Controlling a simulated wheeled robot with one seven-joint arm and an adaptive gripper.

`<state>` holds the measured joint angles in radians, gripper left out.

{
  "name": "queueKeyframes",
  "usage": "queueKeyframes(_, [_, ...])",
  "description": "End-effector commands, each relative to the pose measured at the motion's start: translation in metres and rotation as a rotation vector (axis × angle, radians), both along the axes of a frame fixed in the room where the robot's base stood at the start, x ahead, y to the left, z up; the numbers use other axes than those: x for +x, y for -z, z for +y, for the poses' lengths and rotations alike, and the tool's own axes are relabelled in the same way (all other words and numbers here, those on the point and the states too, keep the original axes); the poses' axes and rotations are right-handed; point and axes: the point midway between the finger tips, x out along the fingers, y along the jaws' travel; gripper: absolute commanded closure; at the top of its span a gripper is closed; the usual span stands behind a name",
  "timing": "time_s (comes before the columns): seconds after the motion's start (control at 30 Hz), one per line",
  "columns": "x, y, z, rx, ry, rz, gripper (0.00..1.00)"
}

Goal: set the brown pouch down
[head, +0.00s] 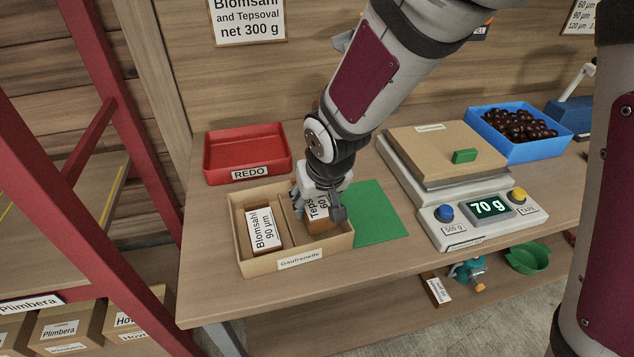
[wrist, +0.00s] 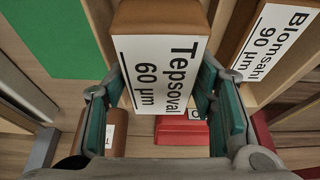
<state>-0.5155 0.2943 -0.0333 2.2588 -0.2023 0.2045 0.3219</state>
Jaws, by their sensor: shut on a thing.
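The brown pouch (head: 322,226), labelled Tepsoval 60 µm, is upright at the right compartment of the wooden crate (head: 301,261). My gripper (head: 320,200) is shut on it from above. In the wrist view the pouch (wrist: 160,70) sits between my two green-padded fingers (wrist: 168,95). I cannot tell whether its bottom touches the crate floor. Another brown pouch, labelled Blomsahl 90 µm (head: 263,228), stands in the left compartment, across the divider; it also shows in the wrist view (wrist: 272,42).
A green mat (head: 378,215) lies right of the crate. An empty red REDO tray (head: 247,152) is behind it. A scale (head: 462,222) reading 70 g and a blue bin of chestnuts (head: 518,133) stand to the right. Bare tabletop lies in front of the scale.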

Motion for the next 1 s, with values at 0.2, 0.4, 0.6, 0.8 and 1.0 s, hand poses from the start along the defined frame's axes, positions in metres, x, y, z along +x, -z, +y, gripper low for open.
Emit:
queueKeyframes(0.2, [0.001,0.017,0.000,0.001,-0.002,-0.002,0.83])
queueKeyframes(0.4, [0.001,0.016,0.000,0.001,-0.001,-0.002,0.83])
queueKeyframes(0.6, [0.001,0.022,0.000,0.001,-0.002,-0.002,0.83])
queueKeyframes(0.8, [0.001,0.028,0.000,0.001,-0.002,-0.002,0.83])
queueKeyframes(1.0, [0.000,0.028,0.000,0.000,-0.001,-0.001,0.40])
